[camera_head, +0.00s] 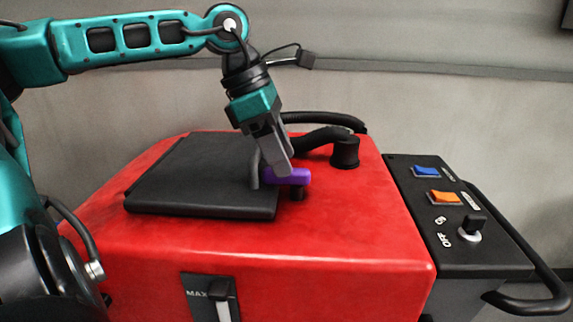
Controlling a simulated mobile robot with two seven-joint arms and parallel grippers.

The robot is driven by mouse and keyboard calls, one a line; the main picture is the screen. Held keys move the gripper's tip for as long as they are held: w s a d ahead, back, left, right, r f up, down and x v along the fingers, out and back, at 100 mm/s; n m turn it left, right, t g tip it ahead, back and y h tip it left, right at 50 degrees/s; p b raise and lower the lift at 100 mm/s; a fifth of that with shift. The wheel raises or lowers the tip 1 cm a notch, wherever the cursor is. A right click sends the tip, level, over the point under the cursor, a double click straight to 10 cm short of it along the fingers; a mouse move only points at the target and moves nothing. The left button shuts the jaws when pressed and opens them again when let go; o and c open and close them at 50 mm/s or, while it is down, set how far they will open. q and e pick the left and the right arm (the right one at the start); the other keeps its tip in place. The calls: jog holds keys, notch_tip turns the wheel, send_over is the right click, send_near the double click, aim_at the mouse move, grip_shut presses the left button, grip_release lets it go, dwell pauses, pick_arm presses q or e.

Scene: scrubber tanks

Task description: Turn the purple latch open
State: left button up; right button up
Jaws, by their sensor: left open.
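The purple latch (290,177) is a short bar on top of the red scrubber tank (330,222), at the right edge of the black lid (205,178). It lies roughly crosswise, with its right end over a small dark post. My left gripper (270,178) reaches down from above with its fingers apart. One finger is at the latch and covers part of it; the other is to its left, over the lid edge. I cannot tell whether the fingers touch the latch. My right gripper is not in view.
A black hose (318,139) runs behind the latch to a black fitting (345,152). A black control panel (445,220) with a blue switch (426,171), an orange switch (445,197) and a knob (470,229) is at the right, beside a handle bar (545,277). The tank's front top is clear.

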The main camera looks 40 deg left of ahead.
pick_arm(q)
jog(key=shift+x, duration=1.4)
grip_shut()
